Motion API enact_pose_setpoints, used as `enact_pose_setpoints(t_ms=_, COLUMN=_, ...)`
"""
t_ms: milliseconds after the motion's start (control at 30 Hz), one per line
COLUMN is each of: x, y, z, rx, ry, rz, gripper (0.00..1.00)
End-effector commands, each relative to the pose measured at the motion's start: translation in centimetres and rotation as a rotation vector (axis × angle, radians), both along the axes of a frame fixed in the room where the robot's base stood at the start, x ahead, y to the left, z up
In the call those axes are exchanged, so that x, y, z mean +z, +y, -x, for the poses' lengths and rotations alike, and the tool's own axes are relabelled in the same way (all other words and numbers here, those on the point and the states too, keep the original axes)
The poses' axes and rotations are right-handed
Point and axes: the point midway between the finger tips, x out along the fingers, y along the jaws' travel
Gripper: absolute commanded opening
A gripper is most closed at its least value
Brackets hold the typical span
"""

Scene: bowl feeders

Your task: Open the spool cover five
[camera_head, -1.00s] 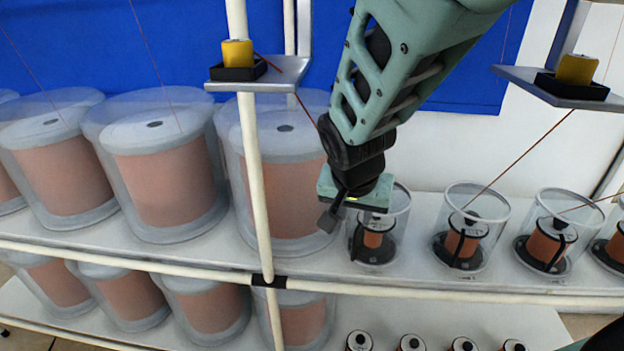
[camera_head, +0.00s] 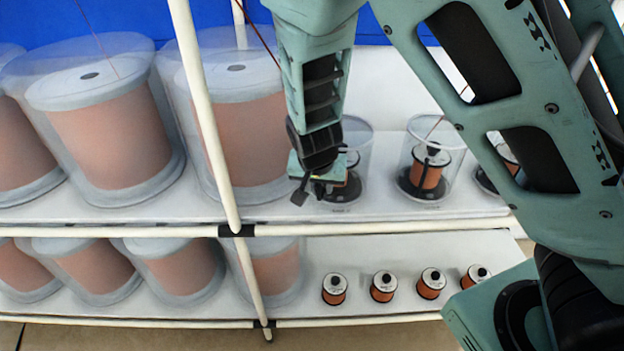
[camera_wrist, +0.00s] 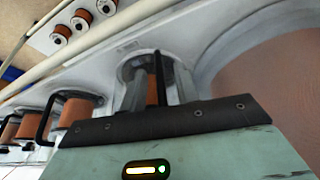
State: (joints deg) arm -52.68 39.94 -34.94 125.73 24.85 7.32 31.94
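Small copper spools under clear cylindrical covers stand on the upper shelf. The leftmost small cover (camera_head: 358,135) is partly hidden behind my gripper (camera_head: 317,192); its spool (camera_head: 350,163) shows at the gripper's right. Another clear cover (camera_head: 459,140) with its spool (camera_head: 427,170) stands to the right. No number is readable, so I cannot tell which is five. In the wrist view a spool (camera_wrist: 151,92) with a dark upright strip lies just beyond the gripper's black edge. The finger gap is not clear, and neither is contact with the cover.
Large covered spools (camera_head: 122,140) fill the upper shelf's left. Several bare small spools (camera_head: 383,288) stand on the lower shelf. A white upright post (camera_head: 205,120) stands left of my gripper, and a white rail (camera_head: 400,224) runs along the shelf's front edge.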

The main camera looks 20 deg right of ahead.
Motion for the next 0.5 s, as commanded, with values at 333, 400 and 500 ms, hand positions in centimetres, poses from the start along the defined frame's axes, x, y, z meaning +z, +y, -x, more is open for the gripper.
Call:
enact_pose_setpoints(t_ms=333, x=-1.04, y=-0.17, z=-0.37, rx=0.0, ry=0.0, rz=-0.001, gripper=0.31)
enact_pose_setpoints(t_ms=400, x=-1.03, y=-0.17, z=-0.37, rx=0.0, ry=0.0, rz=-0.001, gripper=0.31)
enact_pose_setpoints(t_ms=500, x=-1.02, y=-0.18, z=-0.36, rx=-0.001, ry=-0.001, rz=-0.001, gripper=0.11)
